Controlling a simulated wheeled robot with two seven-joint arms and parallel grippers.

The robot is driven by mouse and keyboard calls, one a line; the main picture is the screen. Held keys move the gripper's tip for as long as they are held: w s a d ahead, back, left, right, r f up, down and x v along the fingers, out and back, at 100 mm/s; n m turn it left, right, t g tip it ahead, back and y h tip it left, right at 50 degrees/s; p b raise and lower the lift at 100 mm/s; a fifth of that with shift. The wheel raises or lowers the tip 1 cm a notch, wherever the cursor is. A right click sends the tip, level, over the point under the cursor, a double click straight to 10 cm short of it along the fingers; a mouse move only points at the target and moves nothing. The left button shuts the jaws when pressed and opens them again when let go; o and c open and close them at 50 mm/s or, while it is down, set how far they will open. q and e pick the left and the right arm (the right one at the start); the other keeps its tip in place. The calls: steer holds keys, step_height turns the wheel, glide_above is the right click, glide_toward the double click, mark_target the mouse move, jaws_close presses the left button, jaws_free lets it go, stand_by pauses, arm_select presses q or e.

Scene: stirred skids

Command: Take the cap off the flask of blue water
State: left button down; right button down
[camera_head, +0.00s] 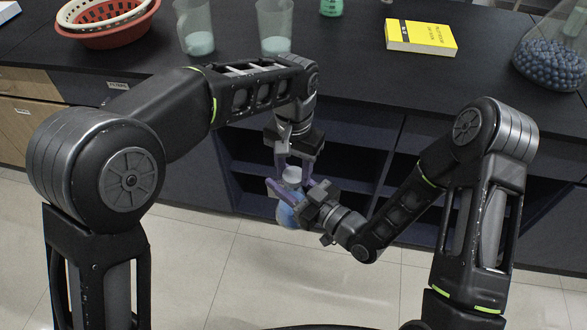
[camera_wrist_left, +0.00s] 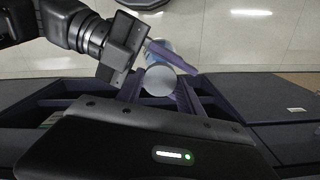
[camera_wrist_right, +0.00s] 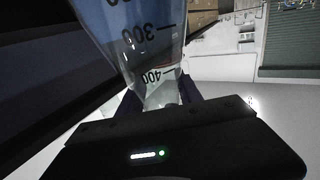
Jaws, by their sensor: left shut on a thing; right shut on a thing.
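The flask of blue water (camera_head: 286,215) is held in front of the bench, over the floor. In the right wrist view its clear body (camera_wrist_right: 132,40) shows dark volume marks, and its neck is between the fingers. My right gripper (camera_head: 284,191) is shut on the flask at the neck. The pale cap (camera_head: 292,174) is at the top of the flask, and it shows as a round disc in the left wrist view (camera_wrist_left: 160,81). My left gripper (camera_head: 294,158) comes from above and is shut on the cap. I cannot tell whether cap and neck still touch.
The black bench (camera_head: 340,60) holds a red basket (camera_head: 112,38), two beakers (camera_head: 196,28) (camera_head: 274,28), a green-liquid vessel (camera_head: 331,7), a yellow book (camera_head: 421,37) and a glass vessel of blue balls (camera_head: 550,65). Open shelves (camera_head: 350,165) are behind the grippers.

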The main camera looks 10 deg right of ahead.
arm_select(q)
steer(key=n, duration=0.5)
steer(key=shift+n, duration=0.3)
steer(key=n, duration=0.6)
steer(key=shift+r, duration=0.25)
steer(key=shift+r, duration=0.9)
steer(key=shift+r, duration=2)
